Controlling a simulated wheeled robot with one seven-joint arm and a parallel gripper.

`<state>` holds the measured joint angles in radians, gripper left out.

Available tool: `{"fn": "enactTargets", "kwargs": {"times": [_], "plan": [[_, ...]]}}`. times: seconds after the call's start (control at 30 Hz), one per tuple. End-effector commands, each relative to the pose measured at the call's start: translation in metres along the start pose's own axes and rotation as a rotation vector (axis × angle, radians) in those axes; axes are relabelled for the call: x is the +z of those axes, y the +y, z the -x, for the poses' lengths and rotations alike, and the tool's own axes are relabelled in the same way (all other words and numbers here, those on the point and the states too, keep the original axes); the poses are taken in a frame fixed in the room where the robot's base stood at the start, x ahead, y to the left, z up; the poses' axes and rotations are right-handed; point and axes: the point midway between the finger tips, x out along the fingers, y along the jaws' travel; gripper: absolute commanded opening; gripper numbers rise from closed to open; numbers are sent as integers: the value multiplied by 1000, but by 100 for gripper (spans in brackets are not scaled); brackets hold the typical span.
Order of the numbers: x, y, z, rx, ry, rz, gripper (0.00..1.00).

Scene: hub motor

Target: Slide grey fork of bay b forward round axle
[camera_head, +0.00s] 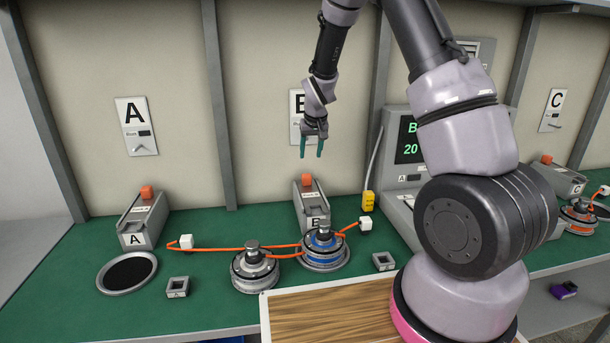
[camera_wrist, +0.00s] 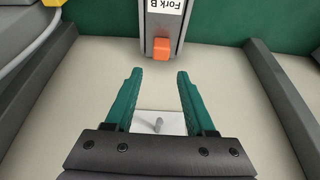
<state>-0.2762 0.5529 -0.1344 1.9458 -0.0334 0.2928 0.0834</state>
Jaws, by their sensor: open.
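The grey fork unit of bay B (camera_head: 312,205) stands on the green bench below the B sign, with an orange knob (camera_head: 307,180) at its rear top. In the wrist view the unit, labelled "Fork B" (camera_wrist: 165,12), shows at the top with its orange knob (camera_wrist: 161,48). A hub motor with a blue ring (camera_head: 323,249) sits in front of the fork, its dark axle (camera_head: 324,231) upright. I cannot tell whether the fork touches the axle. My gripper (camera_head: 311,156) is open and empty, pointing down above and behind the orange knob. It also shows in the wrist view (camera_wrist: 156,75).
A grey hub motor (camera_head: 254,272) with an orange cable sits left of the blue one. Bay A's fork (camera_head: 143,222) stands far left, bay C's (camera_head: 562,180) far right. The back wall is close behind.

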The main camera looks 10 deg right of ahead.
Motion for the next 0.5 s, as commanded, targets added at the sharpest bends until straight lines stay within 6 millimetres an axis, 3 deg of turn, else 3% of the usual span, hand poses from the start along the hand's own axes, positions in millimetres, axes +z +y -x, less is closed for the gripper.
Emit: {"fn": "enactTargets", "kwargs": {"times": [0.03,0.27,0.5], "plan": [[2,-1,-11,5,-5,10,55],[2,-3,-34,9,-7,21,55],[3,-2,-77,9,-8,19,55]]}}
